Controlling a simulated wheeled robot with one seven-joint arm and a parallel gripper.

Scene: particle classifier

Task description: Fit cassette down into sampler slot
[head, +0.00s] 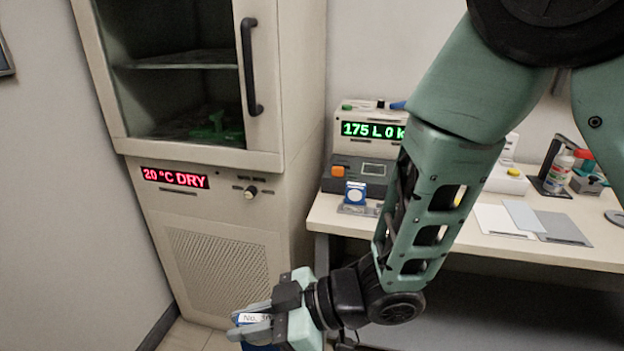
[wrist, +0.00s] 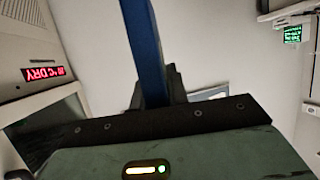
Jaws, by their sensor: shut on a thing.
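My gripper (head: 266,322) is low at the bottom of the head view, in front of the cabinet and well below bench height. It is shut on a blue cassette (head: 258,346) with a white label reading "No. 30" or similar; the lower part is cut off by the frame. In the wrist view the cassette (wrist: 146,50) shows edge-on as a blue bar. The sampler appears to be the bench instrument (head: 372,145) with a green display, apart from my gripper. A small stand with a blue and white piece (head: 355,193) is before it. I cannot make out a slot.
A tall beige cabinet (head: 225,230) with a red "20 °C DRY" display (head: 175,178) stands at left; a green item (head: 215,130) is inside. The bench (head: 340,218) holds flat sheets (head: 520,220) and bottles (head: 558,172) at right. My arm hides part of the bench.

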